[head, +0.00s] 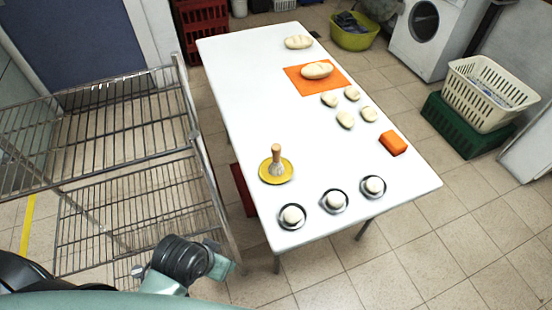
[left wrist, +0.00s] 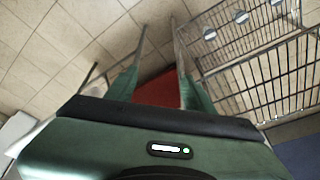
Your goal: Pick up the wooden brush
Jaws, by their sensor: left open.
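The wooden brush (head: 276,156) stands upright, handle up and pale bristles down, on a yellow plate (head: 289,174) near the left edge of the white table. My left gripper (head: 222,264) is low at the bottom of the head view, beside the table's near left corner and well apart from the brush. In the left wrist view its two fingers (left wrist: 160,78) are spread with nothing between them; the brush is not seen there. My right gripper is not in view.
Three dark round dishes (head: 293,223) with pale rolls line the table's near end. An orange block (head: 393,143), several loose rolls and an orange mat (head: 296,80) with a loaf lie farther back. A wire rack (head: 125,166) stands left. A red crate (left wrist: 158,90) is on the floor.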

